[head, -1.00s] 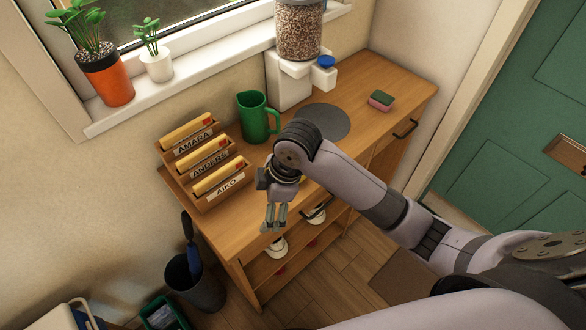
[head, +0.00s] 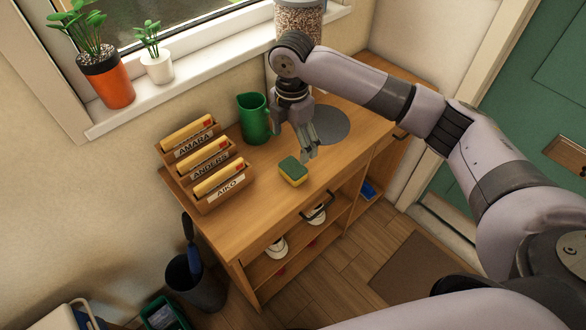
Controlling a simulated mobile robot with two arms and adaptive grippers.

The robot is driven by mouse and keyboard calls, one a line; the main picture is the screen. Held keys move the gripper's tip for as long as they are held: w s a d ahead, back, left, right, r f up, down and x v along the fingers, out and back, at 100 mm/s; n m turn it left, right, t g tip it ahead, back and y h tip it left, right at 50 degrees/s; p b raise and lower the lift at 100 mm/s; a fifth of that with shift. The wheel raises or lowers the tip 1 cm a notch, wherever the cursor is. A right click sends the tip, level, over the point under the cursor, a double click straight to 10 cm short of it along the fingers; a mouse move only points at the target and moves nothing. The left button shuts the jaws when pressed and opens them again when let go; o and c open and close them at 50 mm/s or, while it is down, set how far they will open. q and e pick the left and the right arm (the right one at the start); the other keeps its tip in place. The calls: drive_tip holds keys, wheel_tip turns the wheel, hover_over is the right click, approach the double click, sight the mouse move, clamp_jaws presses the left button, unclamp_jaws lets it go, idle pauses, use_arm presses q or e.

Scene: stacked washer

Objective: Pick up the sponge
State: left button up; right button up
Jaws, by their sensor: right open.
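A sponge (head: 293,171) with a green top and a yellow body lies on the wooden cabinet top, near its front edge. My right gripper (head: 310,156) points down just behind and to the right of the sponge. Its fingers are open and empty. It looks close to the sponge but apart from it; its exact height above the top is hard to tell. My left gripper is out of view.
A green jug (head: 253,118) and a grey round mat (head: 331,124) are behind the gripper. Labelled letter racks (head: 221,187) stand at left. A seed dispenser (head: 300,17) is at the back.

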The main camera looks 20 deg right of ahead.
sight(293, 167)
wheel_tip(293, 167, down, 6)
drive_tip(key=shift+r, duration=0.1)
wheel_tip(293, 167, down, 5)
drive_tip(key=shift+d+f+p, duration=0.1)
drive_tip(key=shift+p, duration=0.7)
drive_tip(key=c, duration=0.8)
